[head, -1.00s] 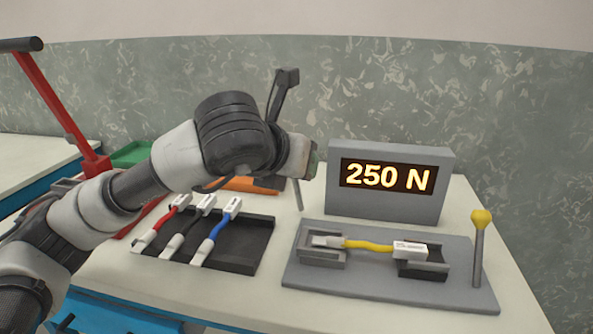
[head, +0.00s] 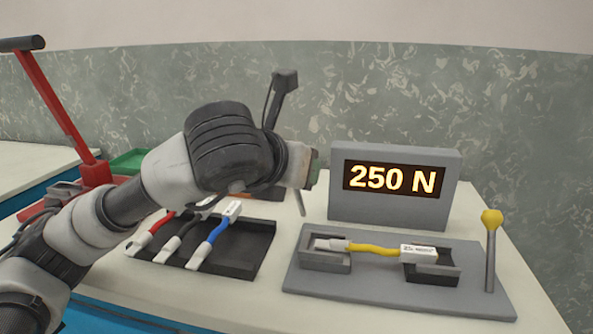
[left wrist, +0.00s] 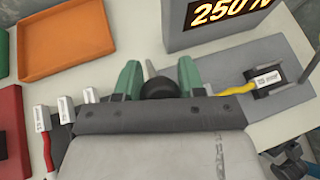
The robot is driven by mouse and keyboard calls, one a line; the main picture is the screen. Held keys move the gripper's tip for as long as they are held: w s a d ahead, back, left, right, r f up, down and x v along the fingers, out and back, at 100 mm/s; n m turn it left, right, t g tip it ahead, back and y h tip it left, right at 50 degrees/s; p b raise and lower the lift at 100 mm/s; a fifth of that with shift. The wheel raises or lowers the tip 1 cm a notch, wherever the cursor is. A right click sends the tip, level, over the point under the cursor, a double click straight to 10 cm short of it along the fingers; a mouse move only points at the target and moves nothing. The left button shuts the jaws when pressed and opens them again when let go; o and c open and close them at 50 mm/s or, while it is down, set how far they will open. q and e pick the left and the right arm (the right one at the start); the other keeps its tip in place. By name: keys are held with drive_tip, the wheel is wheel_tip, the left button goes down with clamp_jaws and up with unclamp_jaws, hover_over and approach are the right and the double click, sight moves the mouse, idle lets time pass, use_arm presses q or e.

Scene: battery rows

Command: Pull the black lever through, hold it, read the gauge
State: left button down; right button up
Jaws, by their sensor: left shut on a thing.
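The gauge (head: 395,178) is a grey box whose lit display reads 250 N in the head view; part of it also shows in the left wrist view (left wrist: 215,25). My left gripper (left wrist: 158,78) is shut on the black lever's knob (left wrist: 158,88), which sits between its green fingertips. The lever's grey rod (head: 300,200) shows below the gripper (head: 312,167) in the head view, left of the gauge; its knob is hidden there. A yellow cable (head: 372,249) lies across two holders on the grey base plate (head: 325,283). My right gripper is not in view.
A yellow-knobbed lever (head: 491,245) stands upright at the plate's right end. Red, black and blue cables (head: 217,232) lie in a dark rack (head: 262,235) to the left. An orange tray (left wrist: 65,40) and a red-handled device (head: 60,115) are further left.

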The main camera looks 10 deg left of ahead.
use_arm(q)
drive_tip(key=shift+f, duration=0.25)
drive_tip(key=c, duration=0.9)
unclamp_jaws()
drive_tip(key=shift+s, duration=0.1)
drive_tip(key=shift+c, duration=0.2)
drive_tip(key=shift+o, duration=1.3)
drive_tip(key=shift+r, duration=0.15)
drive_tip(key=p+v, duration=0.1)
drive_tip(key=v, duration=0.9)
drive_tip(key=shift+s+r, duration=0.2)
drive_tip(key=shift+s, duration=0.15)
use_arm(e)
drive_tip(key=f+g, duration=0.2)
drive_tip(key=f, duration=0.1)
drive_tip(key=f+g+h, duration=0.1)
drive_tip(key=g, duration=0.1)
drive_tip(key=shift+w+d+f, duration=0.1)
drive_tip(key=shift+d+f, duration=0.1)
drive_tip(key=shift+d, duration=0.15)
